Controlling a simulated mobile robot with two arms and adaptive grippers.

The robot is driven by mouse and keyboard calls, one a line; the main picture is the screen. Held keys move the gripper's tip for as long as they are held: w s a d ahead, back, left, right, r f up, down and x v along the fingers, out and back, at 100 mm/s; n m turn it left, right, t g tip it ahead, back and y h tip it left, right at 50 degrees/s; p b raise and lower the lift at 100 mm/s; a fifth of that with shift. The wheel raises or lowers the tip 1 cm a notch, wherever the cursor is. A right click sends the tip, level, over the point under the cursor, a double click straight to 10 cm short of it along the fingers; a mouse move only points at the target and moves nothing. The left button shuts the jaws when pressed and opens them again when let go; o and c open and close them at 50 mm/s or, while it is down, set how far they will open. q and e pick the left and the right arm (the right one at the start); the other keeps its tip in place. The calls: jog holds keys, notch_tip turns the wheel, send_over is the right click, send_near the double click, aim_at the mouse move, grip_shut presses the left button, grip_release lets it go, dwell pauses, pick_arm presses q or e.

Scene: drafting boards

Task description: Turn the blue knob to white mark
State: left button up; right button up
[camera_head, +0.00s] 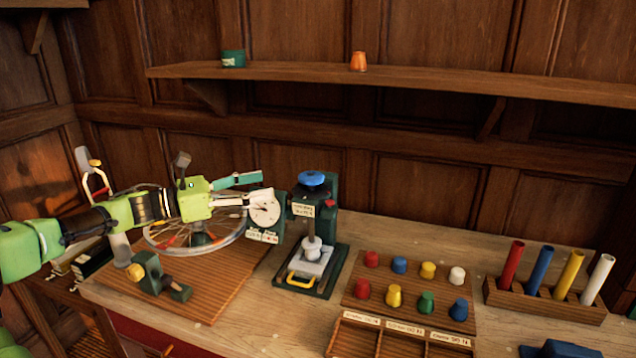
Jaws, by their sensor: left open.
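The blue knob (313,178) is a round, flat-topped cap on top of a dark green press-like device (329,225) at the middle of the bench. A pale label with small print sits just below the knob. I cannot make out a white mark at this size. My left gripper (262,188) reaches in from the left, its fingers apart and pointing right toward the device. It appears empty, and its fingers look short of the knob, in front of or above a white-faced dial gauge (265,208). My right gripper does not show.
Right of the device are a board of coloured pegs (357,300), a compartment tray (345,340) and a rack of coloured tubes (500,294). A shelf (450,80) runs along the wall above.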

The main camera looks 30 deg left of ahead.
aim_at(311, 175)
pick_arm(q)
jog(key=p+x, duration=0.1)
jog(key=x, duration=0.3)
jog(key=p+x, duration=0.2)
jog(key=x, duration=0.2)
jog(key=p+x, duration=0.2)
jog(key=x, duration=0.2)
jog(key=shift+d+r, duration=0.1)
jog(key=shift+r, duration=0.2)
jog(key=shift+w+d+f, duration=0.15)
jog(key=shift+w+d, duration=0.25)
jog(key=shift+w, duration=0.1)
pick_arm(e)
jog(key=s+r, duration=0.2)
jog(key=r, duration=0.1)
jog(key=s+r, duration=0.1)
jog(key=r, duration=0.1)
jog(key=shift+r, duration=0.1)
pick_arm(q)
jog(key=shift+c, duration=0.4)
jog(key=c, duration=1.1)
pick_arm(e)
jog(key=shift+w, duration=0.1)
